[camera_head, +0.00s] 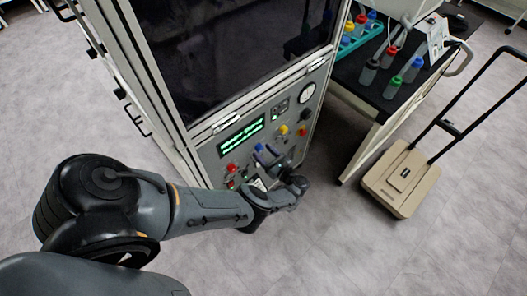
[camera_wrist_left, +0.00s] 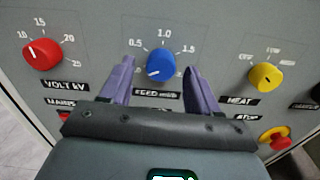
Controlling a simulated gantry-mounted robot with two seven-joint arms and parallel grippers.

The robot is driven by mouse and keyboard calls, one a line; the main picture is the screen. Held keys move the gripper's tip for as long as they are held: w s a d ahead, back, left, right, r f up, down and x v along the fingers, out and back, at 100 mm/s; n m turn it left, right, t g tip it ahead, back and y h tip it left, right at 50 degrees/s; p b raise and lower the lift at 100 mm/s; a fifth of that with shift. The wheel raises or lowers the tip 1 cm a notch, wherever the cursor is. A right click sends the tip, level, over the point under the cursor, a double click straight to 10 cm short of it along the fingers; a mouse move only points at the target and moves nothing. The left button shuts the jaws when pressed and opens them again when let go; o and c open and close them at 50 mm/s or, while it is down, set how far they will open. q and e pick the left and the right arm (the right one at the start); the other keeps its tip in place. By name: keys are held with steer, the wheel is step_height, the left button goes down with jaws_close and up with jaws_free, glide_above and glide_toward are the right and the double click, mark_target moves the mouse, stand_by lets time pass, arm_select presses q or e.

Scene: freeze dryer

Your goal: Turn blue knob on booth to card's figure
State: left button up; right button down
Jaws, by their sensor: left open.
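The blue knob (camera_wrist_left: 161,62) is on the grey panel of the booth (camera_head: 245,125), above a label that appears to read FEED. Its scale shows 0.5, 1.0 and 1.5, and its white mark points to the lower left, below 0.5. My left gripper (camera_wrist_left: 158,69) is open, with one purple finger on each side of the knob and visible gaps. In the head view my left gripper (camera_head: 267,156) is at the lower panel. A white card (camera_head: 437,38) stands on the side table; its print is too small to read. My right gripper is not in view.
A red knob (camera_wrist_left: 42,53) is left of the blue one, and a yellow knob (camera_wrist_left: 266,76) is right. A red button on yellow (camera_wrist_left: 274,136) sits lower right. Bottles (camera_head: 391,86) stand on the dark table. A beige cart (camera_head: 408,178) stands on the floor at right.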

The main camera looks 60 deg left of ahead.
arm_select(q)
steer(key=shift+s+a, duration=0.1)
steer(key=shift+a, duration=0.3)
steer(key=c, duration=1)
steer(key=shift+c, duration=0.2)
